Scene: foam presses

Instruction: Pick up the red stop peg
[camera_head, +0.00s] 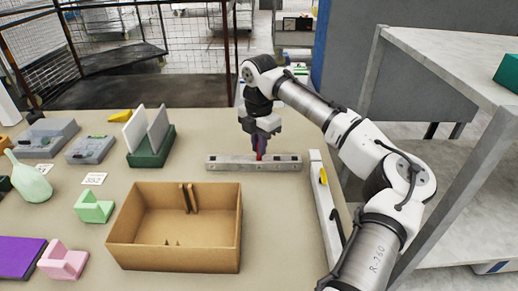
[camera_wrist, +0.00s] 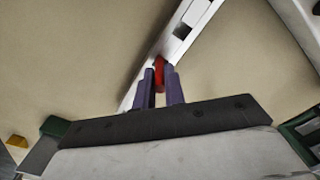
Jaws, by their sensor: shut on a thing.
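The red stop peg (camera_wrist: 160,72) shows between the purple fingertips of my gripper (camera_wrist: 160,90) in the wrist view. My gripper is shut on the peg. In the head view, my gripper (camera_head: 259,153) points down at the grey metal bar (camera_head: 223,163), and a small bit of red shows at its tips. The peg is at the bar, which also crosses the wrist view (camera_wrist: 178,42). The peg's lower end is hidden, so I cannot tell whether it sits in a hole or is clear of the bar.
An open cardboard box (camera_head: 180,253) stands in front of the bar. A second bar (camera_head: 324,215) lies to the right, near my arm. A green holder with grey plates (camera_head: 150,157), grey trays (camera_head: 46,140) and foam pieces (camera_head: 94,207) fill the left. A grey shelf (camera_head: 470,60) stands at right.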

